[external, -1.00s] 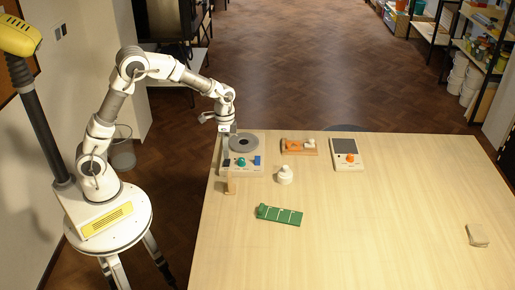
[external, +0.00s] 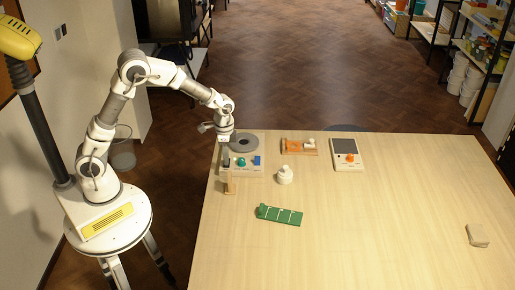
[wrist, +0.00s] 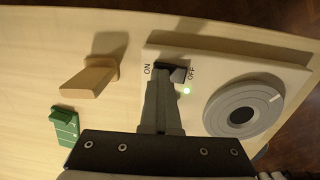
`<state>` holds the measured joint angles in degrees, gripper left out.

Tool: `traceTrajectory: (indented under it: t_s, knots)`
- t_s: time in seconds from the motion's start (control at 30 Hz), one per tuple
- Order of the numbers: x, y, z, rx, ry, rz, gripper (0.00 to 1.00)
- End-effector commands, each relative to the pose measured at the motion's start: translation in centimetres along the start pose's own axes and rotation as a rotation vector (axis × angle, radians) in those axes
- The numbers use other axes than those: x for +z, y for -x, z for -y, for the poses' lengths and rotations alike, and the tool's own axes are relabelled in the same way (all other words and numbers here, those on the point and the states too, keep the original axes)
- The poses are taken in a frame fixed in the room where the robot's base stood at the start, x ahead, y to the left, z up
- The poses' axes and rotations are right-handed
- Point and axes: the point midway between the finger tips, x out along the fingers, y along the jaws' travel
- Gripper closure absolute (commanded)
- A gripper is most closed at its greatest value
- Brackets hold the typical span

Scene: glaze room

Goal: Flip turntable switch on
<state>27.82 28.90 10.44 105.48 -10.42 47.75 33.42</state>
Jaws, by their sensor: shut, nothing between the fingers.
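The turntable unit (external: 228,173) is a pale panel at the table's far left corner, with a grey round disc (external: 243,142). In the wrist view the disc (wrist: 243,108) lies to the right. A dark switch (wrist: 175,69) sits between the printed labels ON and OFF, and a small green light (wrist: 187,91) glows beside it. My gripper (wrist: 161,80) is shut and empty, its fingertips right at the switch and partly covering it. I cannot tell whether they touch. In the external view my gripper (external: 226,158) points down over the panel's left side.
A wooden piece (external: 230,187) stands close in front of the unit. A green board (external: 279,215), a white jar (external: 285,175), an orange tray (external: 290,147) and a white device with an orange knob (external: 347,157) are nearby. The table's right half is mostly clear.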

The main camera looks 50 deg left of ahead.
Motion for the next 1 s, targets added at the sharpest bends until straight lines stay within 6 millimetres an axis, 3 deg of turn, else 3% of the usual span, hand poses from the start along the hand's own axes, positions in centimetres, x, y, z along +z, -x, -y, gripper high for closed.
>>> traceTrajectory:
  t_s: [0.5, 0.8, 1.0]
  knots:
    - [0.3, -0.3, 1.7, -0.001, 0.002, 0.01, 1.0]
    - [0.4, -0.2, 1.7, 0.001, 0.002, 0.011, 1.0]
    - [0.3, 1.2, 1.6, 0.002, 0.002, 0.008, 1.0]
